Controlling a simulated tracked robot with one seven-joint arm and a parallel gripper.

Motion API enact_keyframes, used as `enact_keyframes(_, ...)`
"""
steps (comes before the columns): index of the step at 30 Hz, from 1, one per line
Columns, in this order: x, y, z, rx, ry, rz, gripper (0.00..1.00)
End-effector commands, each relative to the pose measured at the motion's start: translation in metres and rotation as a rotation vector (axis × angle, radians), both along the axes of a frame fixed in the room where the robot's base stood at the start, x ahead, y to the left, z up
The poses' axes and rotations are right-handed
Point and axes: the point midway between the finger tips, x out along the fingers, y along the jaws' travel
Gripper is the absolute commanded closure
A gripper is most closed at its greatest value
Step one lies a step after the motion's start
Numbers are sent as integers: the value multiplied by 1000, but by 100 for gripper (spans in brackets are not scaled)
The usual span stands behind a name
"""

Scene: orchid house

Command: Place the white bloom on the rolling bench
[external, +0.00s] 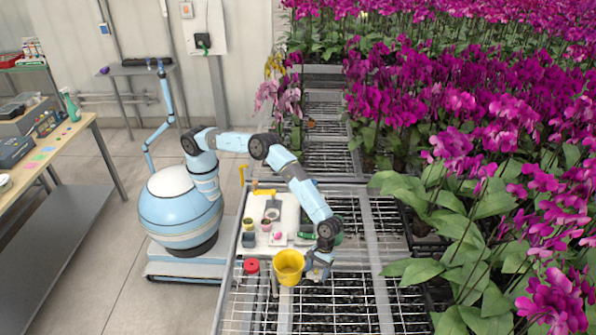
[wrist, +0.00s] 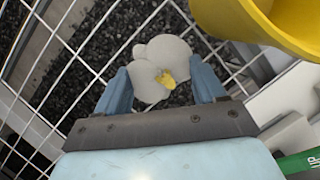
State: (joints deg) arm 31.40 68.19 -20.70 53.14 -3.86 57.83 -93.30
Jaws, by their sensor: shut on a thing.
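The white bloom (wrist: 165,66), with a yellow centre, sits between the two blue fingers of my gripper (wrist: 160,88) in the wrist view. My gripper is shut on it. In the external view my gripper (external: 317,272) is low over the wire top of the rolling bench (external: 350,300), just right of a yellow bucket. The bloom is hard to make out there. The bench mesh (wrist: 75,50) shows behind the bloom in the wrist view, with dark gravel below. I cannot tell whether the bloom touches the mesh.
The yellow bucket (external: 289,267) stands close left of my gripper; its rim (wrist: 270,25) fills the wrist view's upper right. A red-lidded jar (external: 252,266) and a white tray (external: 262,240) with small pots and tools are nearby. Purple orchids (external: 440,110) crowd the right. The front mesh is clear.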

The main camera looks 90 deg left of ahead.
Motion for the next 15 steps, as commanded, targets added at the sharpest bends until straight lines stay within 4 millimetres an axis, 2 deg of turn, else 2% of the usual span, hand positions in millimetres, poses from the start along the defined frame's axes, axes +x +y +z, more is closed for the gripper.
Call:
enact_keyframes(1, 0, 0, -1, 0, 0, 0, 46)
enact_keyframes(7, 0, 0, 0, 1, -1, 0, 64)
enact_keyframes(15, 0, 0, 6, 0, -1, 0, 64)
